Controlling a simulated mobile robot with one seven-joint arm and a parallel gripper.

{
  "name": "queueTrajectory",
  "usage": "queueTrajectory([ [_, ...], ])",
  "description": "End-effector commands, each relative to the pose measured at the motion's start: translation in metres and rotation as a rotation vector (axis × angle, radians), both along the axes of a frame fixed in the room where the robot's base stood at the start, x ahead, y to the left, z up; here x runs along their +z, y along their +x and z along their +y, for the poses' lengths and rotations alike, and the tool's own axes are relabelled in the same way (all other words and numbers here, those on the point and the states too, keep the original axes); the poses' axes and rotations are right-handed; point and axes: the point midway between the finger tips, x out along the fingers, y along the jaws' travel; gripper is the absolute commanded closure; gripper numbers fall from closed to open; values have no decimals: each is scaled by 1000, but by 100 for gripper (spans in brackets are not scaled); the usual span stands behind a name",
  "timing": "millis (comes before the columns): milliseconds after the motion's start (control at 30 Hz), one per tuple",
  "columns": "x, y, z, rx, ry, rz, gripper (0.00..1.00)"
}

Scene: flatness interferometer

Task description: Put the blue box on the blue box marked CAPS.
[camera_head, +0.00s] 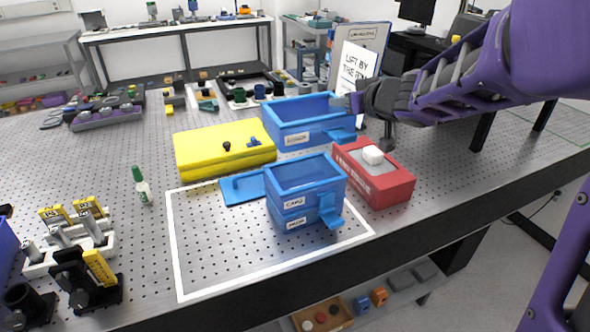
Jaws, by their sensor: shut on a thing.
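An open blue box (302,137) with a white label, too small to read for sure, is at the back, behind the red box. My gripper (352,103) is shut on it at its right end, coming from the right; the fingertips are partly hidden. I cannot tell whether this box touches the table. The blue box marked CAPS (306,198) is nearer the front, open at the top and apart from the held box.
A yellow box (222,148) stands left of the held box. A red box (375,187) with a white block on top stands right of the stack. A flat blue piece (243,189) lies left of the stack. The outlined area's front left is clear. A sign (357,66) stands behind.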

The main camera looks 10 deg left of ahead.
Motion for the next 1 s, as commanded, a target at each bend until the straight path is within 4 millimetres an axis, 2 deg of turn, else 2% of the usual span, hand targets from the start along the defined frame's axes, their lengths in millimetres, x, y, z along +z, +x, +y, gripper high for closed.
queueTrajectory([
  [133, -3, -1, 1, 0, 0, 0, 100],
  [400, -53, -1, 1, 0, 1, 2, 100],
  [633, -69, -1, 1, 0, 1, -1, 100],
  [800, -95, -1, 1, 1, 1, 2, 100],
  [867, -100, -1, 1, 1, 1, 1, 100],
  [1000, -98, -1, 1, 1, 0, -1, 100],
])
